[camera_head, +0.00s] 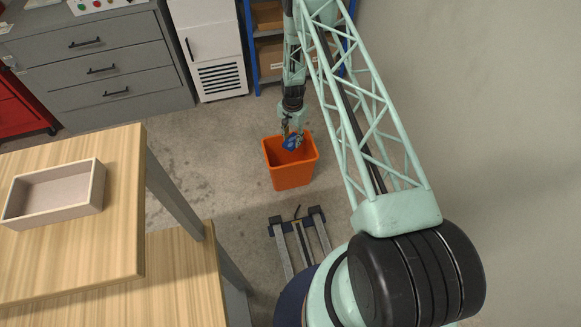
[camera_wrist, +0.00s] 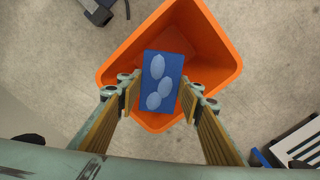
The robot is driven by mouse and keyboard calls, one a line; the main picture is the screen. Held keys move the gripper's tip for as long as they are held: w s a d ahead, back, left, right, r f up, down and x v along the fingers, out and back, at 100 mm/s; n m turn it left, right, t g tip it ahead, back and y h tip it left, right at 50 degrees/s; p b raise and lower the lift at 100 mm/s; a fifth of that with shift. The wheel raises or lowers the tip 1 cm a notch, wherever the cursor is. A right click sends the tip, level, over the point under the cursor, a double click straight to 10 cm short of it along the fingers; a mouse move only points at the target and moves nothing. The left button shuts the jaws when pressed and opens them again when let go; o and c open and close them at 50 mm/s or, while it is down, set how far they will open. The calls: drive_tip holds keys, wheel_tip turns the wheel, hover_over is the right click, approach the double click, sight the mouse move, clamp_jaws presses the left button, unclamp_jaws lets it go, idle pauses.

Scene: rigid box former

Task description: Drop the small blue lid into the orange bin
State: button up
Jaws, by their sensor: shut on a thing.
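The small blue lid (camera_wrist: 161,80) is a flat blue rectangle with several pale oval shapes on its face. My gripper (camera_wrist: 160,93) is shut on it, with one finger at each side edge in the wrist view. The orange bin (camera_wrist: 211,50) stands on the floor, and the lid is over its opening. In the head view my gripper (camera_head: 291,137) hangs down at the mouth of the orange bin (camera_head: 291,177), with the blue lid (camera_head: 292,143) between its fingers. I cannot tell exactly how far the lid is above or below the rim.
A wooden table (camera_head: 118,200) with an open shallow box (camera_head: 60,194) stands at the left. Grey drawers (camera_head: 100,70), a white cabinet (camera_head: 213,45) and a blue shelf (camera_head: 253,60) stand behind. Bare floor (camera_head: 215,140) surrounds the bin.

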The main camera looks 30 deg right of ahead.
drive_tip(key=shift+f, duration=0.6)
drive_tip(key=o, duration=0.8)
drive_tip(key=shift+o, duration=0.2)
drive_tip(key=shift+r, duration=0.15)
wheel_tip(320, 180, up, 12)
idle(0.6)
idle(0.8)
